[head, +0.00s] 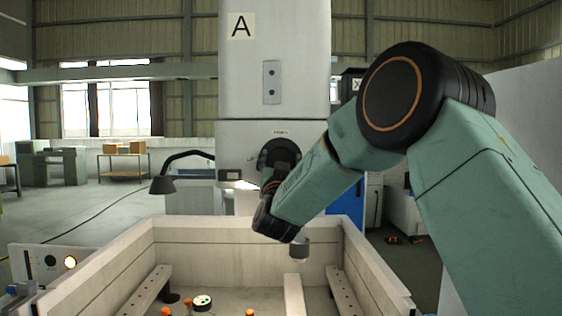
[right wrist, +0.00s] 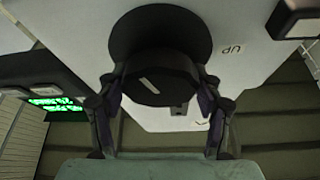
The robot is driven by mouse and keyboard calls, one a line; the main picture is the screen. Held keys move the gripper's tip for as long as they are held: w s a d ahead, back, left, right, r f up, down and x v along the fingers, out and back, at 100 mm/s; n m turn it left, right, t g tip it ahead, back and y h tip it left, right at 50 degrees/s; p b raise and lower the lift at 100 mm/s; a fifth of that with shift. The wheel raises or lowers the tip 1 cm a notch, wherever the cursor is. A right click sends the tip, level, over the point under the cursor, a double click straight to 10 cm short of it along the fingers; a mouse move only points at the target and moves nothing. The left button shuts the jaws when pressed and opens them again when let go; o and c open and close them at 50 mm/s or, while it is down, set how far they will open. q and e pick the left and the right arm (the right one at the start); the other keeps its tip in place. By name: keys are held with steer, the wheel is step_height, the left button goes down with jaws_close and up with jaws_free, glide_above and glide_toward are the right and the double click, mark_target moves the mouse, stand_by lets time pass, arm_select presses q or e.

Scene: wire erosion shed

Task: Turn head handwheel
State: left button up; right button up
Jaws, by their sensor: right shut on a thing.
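The head handwheel (head: 278,150) is a black round wheel on the pale machine head, partly hidden behind my right gripper. In the right wrist view it is a dark disc with a thick round black hub (right wrist: 160,82) in front, which bears a short white mark. My right gripper (right wrist: 160,76) has one finger on each side of this hub and is shut on it. In the head view my right gripper (head: 279,180) reaches up to the wheel from below, and its grip is hard to see there. My left gripper is not in view.
A pale open tank (head: 190,233) with rails and small orange-topped parts lies below the head. A black lamp (head: 163,185) hangs left of the wheel. A control box (head: 50,264) with a lit button stands at lower left. "UP" is printed beside the wheel.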

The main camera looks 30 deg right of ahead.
steer(key=m+g+h+b, duration=0.1)
steer(key=m, duration=0.1)
steer(key=m+g+h+b, duration=0.1)
steer(key=m, duration=0.2)
steer(key=shift+f, duration=0.1)
steer(key=m+g+b, duration=0.1)
steer(key=m, duration=0.1)
steer(key=shift+m+h, duration=0.3)
steer(key=shift+m, duration=0.1)
steer(key=m+g+b, duration=0.1)
steer(key=m, duration=0.2)
steer(key=shift+g, duration=0.3)
steer(key=m+g, duration=0.1)
steer(key=m, duration=0.2)
steer(key=shift+m, duration=0.3)
steer(key=m+g, duration=0.1)
steer(key=m, duration=0.2)
steer(key=m+y, duration=0.1)
steer(key=m, duration=0.1)
steer(key=m+g+y, duration=0.1)
steer(key=m, duration=0.2)
steer(key=shift+d+g+p, duration=0.1)
steer(key=shift+g+p, duration=0.2)
steer(key=shift+p, duration=0.1)
steer(key=shift+f+m, duration=0.1)
steer(key=shift+m, duration=0.3)
